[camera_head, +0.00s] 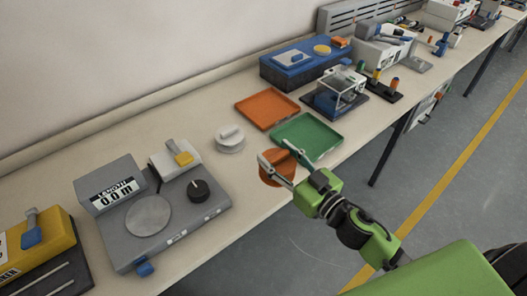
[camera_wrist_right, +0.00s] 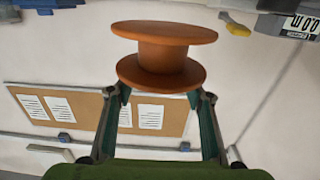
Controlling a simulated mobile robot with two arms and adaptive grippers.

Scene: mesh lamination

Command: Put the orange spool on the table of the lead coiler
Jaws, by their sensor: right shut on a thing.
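The orange spool (camera_head: 271,180) is in my right gripper (camera_head: 275,154), near the table's front edge and left of the green tray. In the right wrist view the orange spool (camera_wrist_right: 163,55) shows both flanges and its core, with the fingers (camera_wrist_right: 160,98) shut at its nearer flange. The grey machine (camera_head: 190,222) with a "LENGTH 0.0 m" display, which looks like the lead coiler, stands to the left of the spool. Its round grey table (camera_head: 149,214) is bare. My left gripper is not in view.
A white lidded round object (camera_head: 230,138) stands between the machine and the spool. An orange tray (camera_head: 267,107) and a green tray (camera_head: 307,135) lie further right. A black knob (camera_head: 198,190) stands up beside the round table. A yellow machine (camera_head: 38,245) is at far left.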

